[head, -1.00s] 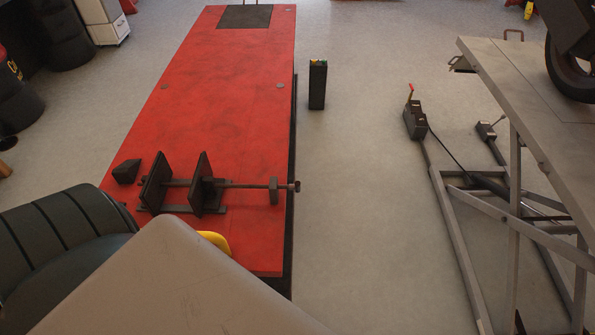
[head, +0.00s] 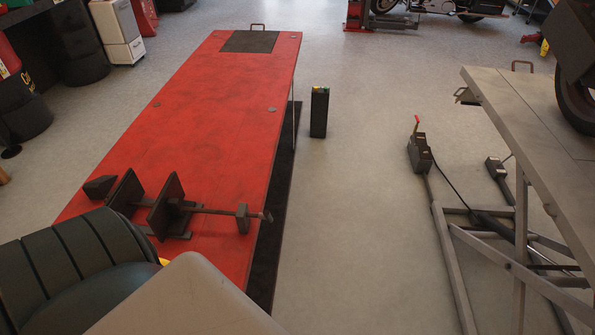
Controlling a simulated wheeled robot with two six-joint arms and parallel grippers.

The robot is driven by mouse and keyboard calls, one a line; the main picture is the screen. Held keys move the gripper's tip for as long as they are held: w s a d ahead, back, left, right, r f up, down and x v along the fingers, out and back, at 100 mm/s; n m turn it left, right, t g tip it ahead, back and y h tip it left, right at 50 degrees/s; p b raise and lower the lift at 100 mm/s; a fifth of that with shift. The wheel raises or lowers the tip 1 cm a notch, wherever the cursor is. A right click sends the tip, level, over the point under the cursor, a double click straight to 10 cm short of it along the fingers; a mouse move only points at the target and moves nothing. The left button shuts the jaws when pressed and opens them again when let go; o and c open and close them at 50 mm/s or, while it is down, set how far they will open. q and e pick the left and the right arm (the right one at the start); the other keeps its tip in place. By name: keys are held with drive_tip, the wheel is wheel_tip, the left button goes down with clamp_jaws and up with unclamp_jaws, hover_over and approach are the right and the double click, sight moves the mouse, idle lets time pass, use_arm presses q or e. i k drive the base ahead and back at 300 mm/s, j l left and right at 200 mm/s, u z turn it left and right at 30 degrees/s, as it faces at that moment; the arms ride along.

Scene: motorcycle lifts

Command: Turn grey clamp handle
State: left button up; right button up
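A dark vise-type clamp (head: 160,210) with two upright plates sits across the near end of the red lift table. Neither of my grippers is in view.
The red lift table (head: 200,100) fills the left middle. A black box (head: 319,112) stands on the floor beside it. A pedal unit (head: 419,150) is near the grey lift's frame. Open floor (head: 360,230) lies between the lifts. A black wheel (head: 576,100) is above the grey lift.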

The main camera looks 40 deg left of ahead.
sight(266, 214)
drive_tip(key=i+l+u, duration=0.45)
drive_tip(key=l+u, duration=0.15)
drive_tip(key=i+l+u, duration=0.3)
drive_tip(key=l, duration=0.15)
drive_tip(key=k+u, duration=0.1)
drive_tip(key=u, duration=0.3)
